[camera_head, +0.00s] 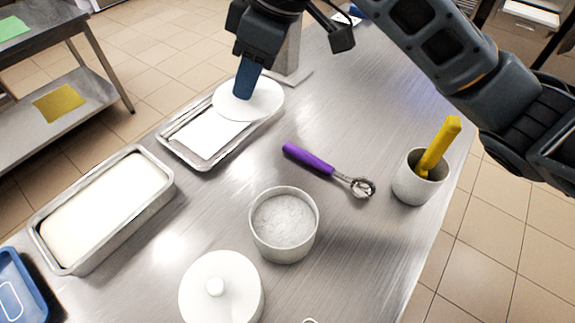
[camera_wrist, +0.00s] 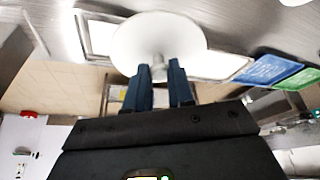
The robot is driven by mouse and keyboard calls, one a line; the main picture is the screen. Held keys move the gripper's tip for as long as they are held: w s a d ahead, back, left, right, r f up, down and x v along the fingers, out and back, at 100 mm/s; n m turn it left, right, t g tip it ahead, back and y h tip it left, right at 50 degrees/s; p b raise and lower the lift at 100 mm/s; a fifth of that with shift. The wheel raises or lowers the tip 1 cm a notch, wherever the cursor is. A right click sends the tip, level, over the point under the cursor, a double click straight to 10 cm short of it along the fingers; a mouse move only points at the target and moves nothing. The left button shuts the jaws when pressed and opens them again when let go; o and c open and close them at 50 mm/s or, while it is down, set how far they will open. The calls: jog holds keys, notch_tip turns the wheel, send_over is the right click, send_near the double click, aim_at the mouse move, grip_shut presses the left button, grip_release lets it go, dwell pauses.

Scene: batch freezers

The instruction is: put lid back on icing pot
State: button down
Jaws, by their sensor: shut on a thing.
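My gripper (camera_head: 246,85) is shut on a round white lid (camera_head: 262,104) and holds it over the metal tray at the back. In the wrist view the lid (camera_wrist: 185,35) shows beyond my blue fingers (camera_wrist: 160,85), which close on its small knob. An open white pot (camera_head: 256,238) with pale, grainy contents stands at the middle front of the steel table, well to the front and right of the held lid. A second white pot (camera_head: 240,296) with its own knobbed lid on stands in front of it. Which one is the icing pot is not labelled.
A white cup (camera_head: 407,188) with a yellow-handled tool stands at right. A metal tray (camera_head: 168,143) holds a white slab. A deep white-filled pan (camera_head: 160,199) and blue container (camera_head: 22,285) are left.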

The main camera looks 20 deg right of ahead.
jog(key=s+f+n+g, duration=0.1)
jog(key=s+f+n, duration=0.15)
jog(key=s, duration=0.45)
jog(key=s+f+n+g, duration=0.1)
jog(key=s+f+n, duration=0.15)
jog(key=s, duration=0.55)
jog(key=shift+y, duration=0.3)
jog(key=shift+d+f+b, duration=0.15)
jog(key=shift+f+b, duration=1.15)
jog(key=shift+f, duration=0.15)
jog(key=shift+d+f+b, duration=0.1)
jog(key=shift+f+b, duration=1.2)
jog(key=shift+f, duration=0.15)
jog(key=shift+f+b, duration=0.2)
jog(key=shift+b, duration=0.15)
jog(key=shift+c, duration=2.1)
grip_release()
jog(key=shift+r, duration=0.15)
notch_tip(320, 180, up, 7)
jog(key=p, duration=0.5)
jog(key=shift+p, duration=0.3)
